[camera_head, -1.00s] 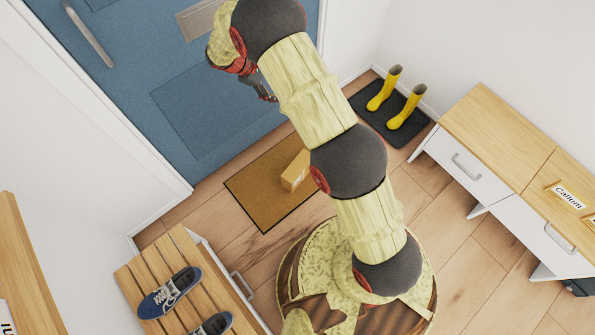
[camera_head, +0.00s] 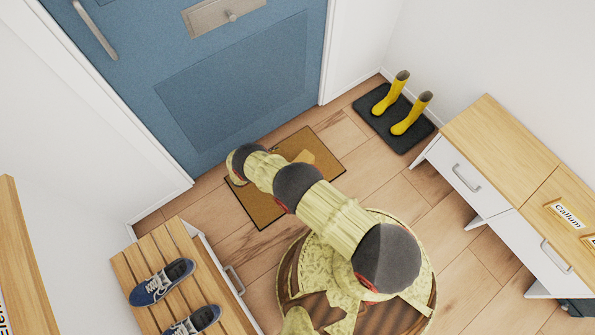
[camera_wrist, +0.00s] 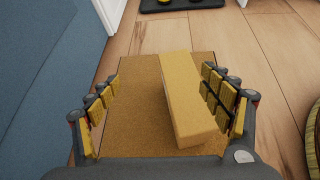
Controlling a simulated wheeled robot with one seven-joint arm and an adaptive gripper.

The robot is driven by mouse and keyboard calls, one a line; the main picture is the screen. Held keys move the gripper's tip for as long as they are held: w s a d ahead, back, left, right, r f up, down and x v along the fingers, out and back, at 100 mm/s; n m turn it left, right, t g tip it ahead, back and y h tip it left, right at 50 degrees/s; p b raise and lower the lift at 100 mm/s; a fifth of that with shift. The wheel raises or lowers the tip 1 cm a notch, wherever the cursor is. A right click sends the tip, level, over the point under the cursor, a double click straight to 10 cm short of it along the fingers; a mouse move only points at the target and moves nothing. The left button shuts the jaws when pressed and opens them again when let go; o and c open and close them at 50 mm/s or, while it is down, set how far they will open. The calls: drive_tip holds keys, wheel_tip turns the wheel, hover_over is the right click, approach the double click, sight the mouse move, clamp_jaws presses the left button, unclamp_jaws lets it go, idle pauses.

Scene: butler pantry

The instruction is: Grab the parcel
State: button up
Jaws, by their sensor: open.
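The parcel is a tan cardboard box (camera_wrist: 188,98) lying on the brown doormat (camera_wrist: 136,122). In the head view only a small part of the parcel (camera_head: 305,157) shows past my arm, on the mat (camera_head: 317,146) in front of the blue door. My gripper (camera_wrist: 162,90) is open and low over the mat in the wrist view. The parcel lies between its fingers, close to the right finger and well apart from the left one. Whether the right finger touches it I cannot tell. In the head view my arm hides the fingers.
The blue door (camera_head: 190,70) stands close to the mat. Yellow boots (camera_head: 411,113) stand on a dark tray (camera_head: 372,122) at back right. A slatted bench (camera_head: 155,255) with blue shoes (camera_head: 162,282) is at left, a white cabinet (camera_head: 455,168) at right. Wooden floor between is clear.

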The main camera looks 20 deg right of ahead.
drive_tip(key=s+f, duration=0.1)
drive_tip(key=f, duration=0.1)
drive_tip(key=s+d+f+n, duration=0.1)
drive_tip(key=s+f, duration=0.1)
drive_tip(key=s+f+n+t, duration=0.1)
drive_tip(key=f, duration=0.1)
drive_tip(key=shift+s+d+f, duration=0.2)
drive_tip(key=shift+s+f, duration=0.1)
drive_tip(key=shift+s, duration=0.05)
drive_tip(key=shift+d+f, duration=0.2)
drive_tip(key=shift+f, duration=0.05)
drive_tip(key=b+x, duration=0.2)
drive_tip(key=x, duration=0.5)
drive_tip(key=shift+w+f+b, duration=0.1)
drive_tip(key=shift+w+b, duration=0.1)
drive_tip(key=shift+b, duration=0.15)
drive_tip(key=shift+c, duration=0.8)
drive_tip(key=c, duration=1.9)
clamp_jaws()
